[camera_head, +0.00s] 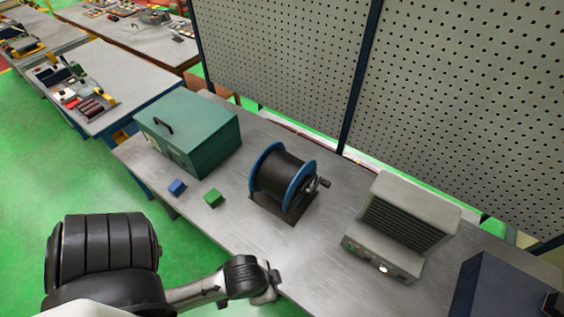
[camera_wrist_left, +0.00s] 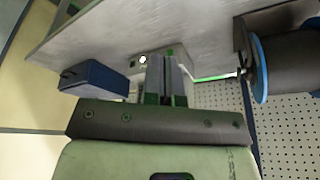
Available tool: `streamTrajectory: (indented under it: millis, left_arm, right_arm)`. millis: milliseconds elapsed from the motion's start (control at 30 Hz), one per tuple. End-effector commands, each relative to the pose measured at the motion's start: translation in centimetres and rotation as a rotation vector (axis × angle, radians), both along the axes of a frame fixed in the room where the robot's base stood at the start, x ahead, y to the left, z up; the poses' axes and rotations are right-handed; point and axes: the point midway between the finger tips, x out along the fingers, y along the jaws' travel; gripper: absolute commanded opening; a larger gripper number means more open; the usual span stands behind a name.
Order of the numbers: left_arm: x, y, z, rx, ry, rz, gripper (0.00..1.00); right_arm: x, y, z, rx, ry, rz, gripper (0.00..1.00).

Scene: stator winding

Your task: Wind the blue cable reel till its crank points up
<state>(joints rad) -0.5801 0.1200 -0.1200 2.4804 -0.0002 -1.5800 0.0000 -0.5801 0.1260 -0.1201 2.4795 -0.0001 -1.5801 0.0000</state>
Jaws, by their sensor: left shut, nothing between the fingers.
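The blue cable reel (camera_head: 283,174) stands on the grey workbench, with a dark drum between blue flanges on a dark base. Its dark crank (camera_head: 322,183) sticks out on the right side; which way the crank arm points is hard to tell. The reel (camera_wrist_left: 262,70) also shows at the right edge of the left wrist view, partly cut off, with the crank (camera_wrist_left: 245,73) beside its flange. My left gripper (camera_head: 276,284) is shut and empty near the bench's front edge, in front of the reel and apart from it. My right gripper is not in view.
A green toolbox (camera_head: 190,132) stands left of the reel, with a blue block (camera_head: 177,187) and a green block (camera_head: 212,197) before it. A grey vented unit (camera_head: 402,225) and a dark blue box (camera_head: 500,290) stand to the right. A pegboard (camera_head: 280,50) rises behind.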

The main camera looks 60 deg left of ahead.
Motion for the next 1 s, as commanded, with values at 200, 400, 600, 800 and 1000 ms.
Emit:
streamTrajectory:
  millis: [200,400,600,800,1000]
  left_arm:
    - [0.0,0.0,0.0,0.0,0.0,0.0,0.0]
    - [0.0,0.0,0.0,0.0,0.0,0.0,0.0]
    - [2.2,0.0,-0.8,0.0,-0.053,0.0,0.19]
    - [10.7,-0.1,-1.3,-0.005,-0.281,0.003,0.38]
    - [20.2,-0.1,-1.3,0.005,-0.484,0.015,0.55]
  right_arm:
    - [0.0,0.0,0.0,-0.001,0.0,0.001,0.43]
    - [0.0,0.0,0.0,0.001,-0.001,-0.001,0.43]
    - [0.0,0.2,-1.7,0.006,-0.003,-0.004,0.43]
    - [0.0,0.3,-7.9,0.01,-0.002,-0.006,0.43]
    - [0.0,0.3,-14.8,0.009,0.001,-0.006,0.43]
